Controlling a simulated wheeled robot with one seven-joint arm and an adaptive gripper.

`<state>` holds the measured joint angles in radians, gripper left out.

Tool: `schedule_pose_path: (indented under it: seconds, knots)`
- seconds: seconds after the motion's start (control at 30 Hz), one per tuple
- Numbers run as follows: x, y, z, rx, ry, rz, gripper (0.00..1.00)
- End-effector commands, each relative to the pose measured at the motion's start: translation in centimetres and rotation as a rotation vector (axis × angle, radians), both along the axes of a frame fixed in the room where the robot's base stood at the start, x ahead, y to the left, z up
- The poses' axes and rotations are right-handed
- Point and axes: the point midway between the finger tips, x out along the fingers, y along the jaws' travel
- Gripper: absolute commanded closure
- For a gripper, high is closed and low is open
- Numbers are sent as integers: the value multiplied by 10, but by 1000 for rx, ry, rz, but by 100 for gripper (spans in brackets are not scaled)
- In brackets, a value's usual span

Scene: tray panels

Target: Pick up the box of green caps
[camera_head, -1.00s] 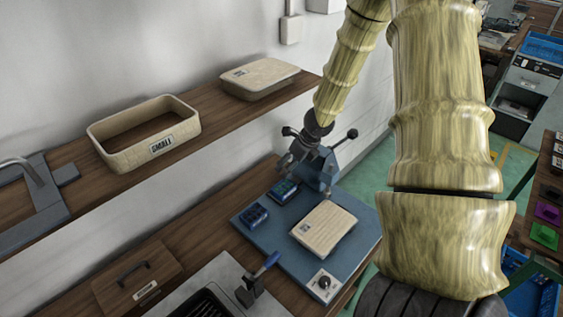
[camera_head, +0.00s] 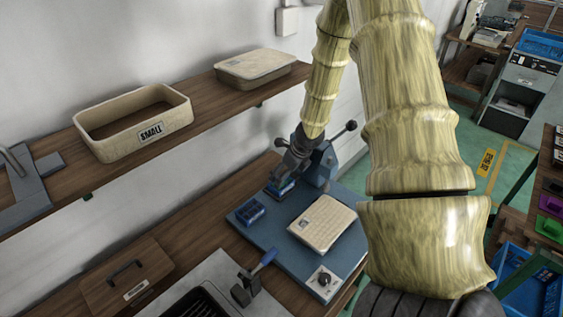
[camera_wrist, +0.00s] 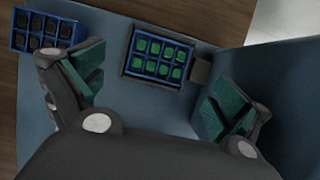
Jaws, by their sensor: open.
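The box of green caps (camera_wrist: 158,57) is a small blue tray with green caps in rows. It lies on the blue-grey board (camera_wrist: 195,25), and in the head view it (camera_head: 280,188) is partly hidden by my gripper. My gripper (camera_wrist: 155,92) is open and empty, with green-padded fingers spread wide to the left and right. In the wrist view the box shows in the gap between them, nearer the top edge. In the head view my gripper (camera_head: 284,177) is right over the box. I cannot tell how much height separates them.
A similar blue box with dark caps (camera_wrist: 42,30) lies left of the green one. A blue-grey clamp-like device (camera_head: 322,160) stands close to my gripper. A beige lidded box (camera_head: 322,223) lies on the board. A shelf (camera_head: 203,107) runs along the wall above.

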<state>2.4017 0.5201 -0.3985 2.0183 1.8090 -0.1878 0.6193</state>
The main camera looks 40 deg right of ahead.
Motion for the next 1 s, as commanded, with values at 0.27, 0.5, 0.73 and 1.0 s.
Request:
schedule_pose_path:
  seconds: [0.27, 0.5, 0.73, 1.0]
  knots:
    - [3, 1, -8, 0, 0, 0, 0]
    - [7, 1, -19, 0, 1, 1, 0]
    - [12, 1, -33, -1, 2, 2, 0]
    - [20, 1, -50, 1, 1, 0, 0]
